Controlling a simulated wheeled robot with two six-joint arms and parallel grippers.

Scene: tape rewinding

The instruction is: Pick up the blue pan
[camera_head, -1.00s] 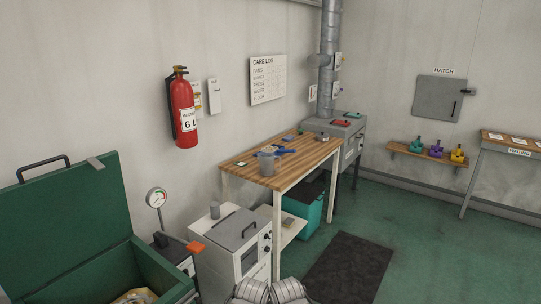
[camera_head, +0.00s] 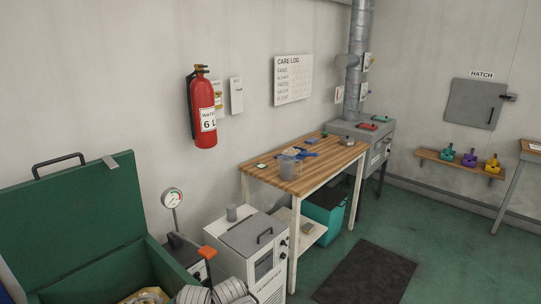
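A small blue thing (camera_head: 307,154), which looks like the blue pan, lies on the wooden-topped table (camera_head: 280,180). It is small in the camera_head view, and its exact shape is hard to make out. Neither of my grippers shows.
An open green chest (camera_head: 75,225) stands at left. A white cabinet (camera_head: 255,255) and a gauge (camera_head: 172,198) stand between it and the table. A teal bin (camera_head: 325,215) is under the table. A dark mat (camera_head: 367,272) lies on open floor at right.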

